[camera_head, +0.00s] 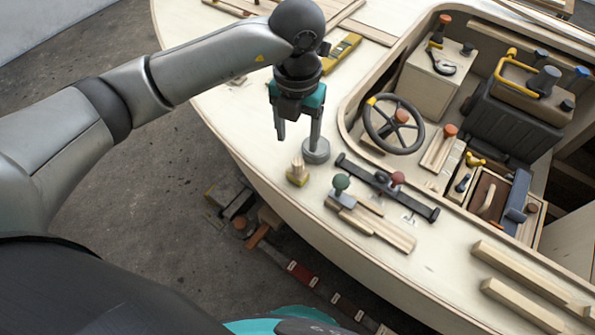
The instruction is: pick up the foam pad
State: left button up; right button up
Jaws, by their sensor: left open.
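A short grey round disc (316,155) lies on the plywood deck (240,120); I take it for the foam pad, but its material is too small to tell. My left gripper (298,141) hangs above the deck with its jaws pointing down, open and empty. Its right-hand finger overlaps the disc's upper part in the picture, and its left-hand finger shows left of the disc. I cannot tell whether that finger touches the disc. My right gripper is not in view.
A small wooden block (298,174) stands just below the disc. A black bar (408,201) and knobbed wooden pieces (370,222) lie to the right. A yellow level (341,52) lies behind. The cockpit has a steering wheel (371,127). The deck's curved edge is near, with floor below.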

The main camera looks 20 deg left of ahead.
aim_at(298, 160)
pick_arm(q)
notch_tip(298, 160, down, 8)
jog(key=shift+d+f+b, duration=0.1)
jog(key=shift+f+b, duration=0.15)
jog(key=shift+b, duration=0.3)
grip_shut()
dwell(0.3)
